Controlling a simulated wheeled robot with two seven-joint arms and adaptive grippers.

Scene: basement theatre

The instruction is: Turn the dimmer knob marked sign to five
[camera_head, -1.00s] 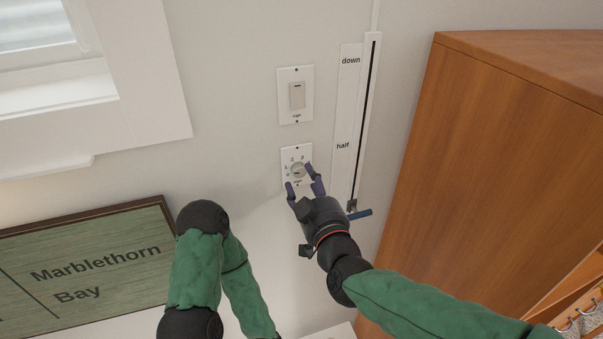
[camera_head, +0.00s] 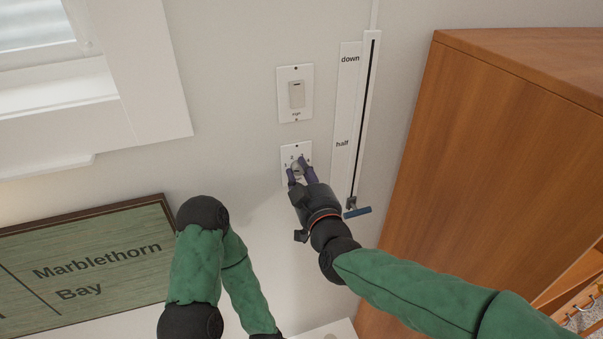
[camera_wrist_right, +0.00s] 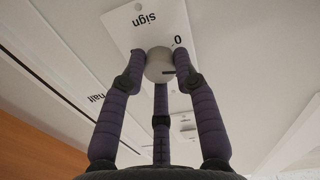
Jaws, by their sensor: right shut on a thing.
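The dimmer knob (camera_head: 298,168) is a small round grey knob on a white wall plate (camera_head: 288,151) with numbers around it.
A switch plate (camera_head: 295,94) is on the wall above the dimmer. A slider track (camera_head: 366,110) marked "down" and "half" with a blue handle (camera_head: 357,212) is close to the right. A wooden cabinet (camera_head: 480,130) stands further right. A framed sign (camera_head: 85,265) is at lower left.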

